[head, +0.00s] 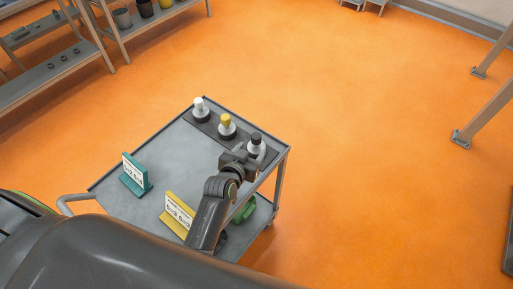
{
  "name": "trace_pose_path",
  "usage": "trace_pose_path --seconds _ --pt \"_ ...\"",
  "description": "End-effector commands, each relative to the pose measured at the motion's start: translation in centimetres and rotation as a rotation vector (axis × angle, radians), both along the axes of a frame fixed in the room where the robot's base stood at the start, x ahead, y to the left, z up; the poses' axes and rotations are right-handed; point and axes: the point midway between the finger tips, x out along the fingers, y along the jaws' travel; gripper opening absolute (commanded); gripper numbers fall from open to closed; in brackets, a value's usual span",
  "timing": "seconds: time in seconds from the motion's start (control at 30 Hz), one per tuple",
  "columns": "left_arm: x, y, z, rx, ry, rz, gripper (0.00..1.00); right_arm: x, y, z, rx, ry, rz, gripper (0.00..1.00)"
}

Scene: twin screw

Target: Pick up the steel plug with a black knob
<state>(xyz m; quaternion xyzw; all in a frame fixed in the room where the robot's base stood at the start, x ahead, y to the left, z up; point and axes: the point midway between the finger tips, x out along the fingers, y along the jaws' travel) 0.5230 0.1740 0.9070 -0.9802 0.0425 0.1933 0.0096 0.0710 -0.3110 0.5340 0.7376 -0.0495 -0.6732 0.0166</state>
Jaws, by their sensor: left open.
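The steel plug with a black knob (256,139) stands upright at the right end of a dark strip at the cart's far edge. My left gripper (248,158) is open and close in front of this plug, covering part of its lower body. I cannot tell whether the fingers are around the plug or touching it. A plug with a yellow knob (226,121) and a plug with a white knob (199,104) stand to the left on the same strip. My right gripper is out of view.
The grey cart (160,165) carries a teal sign (135,174) at left and a yellow sign (178,214) in front, beside my arm. A green object (245,211) sits lower at the cart's right side. Shelves (50,75) stand at the upper left. Open orange floor lies beyond.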

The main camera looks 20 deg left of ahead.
Motion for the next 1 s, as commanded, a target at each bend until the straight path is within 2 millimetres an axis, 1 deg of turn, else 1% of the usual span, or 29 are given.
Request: trace_pose_path --seconds 0.03,0.13,0.3,0.4,0.47,0.57,0.8,1.0 --pt "0.9 -0.1 -0.9 0.001 -0.003 -0.002 0.57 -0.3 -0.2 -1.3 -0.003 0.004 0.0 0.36" --pt "2.3 -0.2 -1.4 0.0 -0.002 -0.001 0.57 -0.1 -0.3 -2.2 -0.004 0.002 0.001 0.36" --pt "3.6 -0.3 -1.7 0.0 -0.001 0.0 0.57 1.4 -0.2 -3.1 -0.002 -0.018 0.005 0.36" --pt "3.9 -0.3 -1.7 0.0 0.001 0.0 0.57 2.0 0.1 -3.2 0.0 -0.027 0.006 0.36" --pt "4.1 -0.3 -1.8 -0.001 0.0 0.0 0.57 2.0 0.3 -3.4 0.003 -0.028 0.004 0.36" --pt "4.7 -0.2 -2.2 0.001 -0.001 0.0 0.57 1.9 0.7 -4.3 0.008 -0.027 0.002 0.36" --pt "7.3 0.2 -3.3 0.001 -0.001 0.0 0.57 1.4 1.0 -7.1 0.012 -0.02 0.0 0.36" --pt "8.6 0.1 -3.5 0.0 -0.001 0.0 0.57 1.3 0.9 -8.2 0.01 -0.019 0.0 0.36"
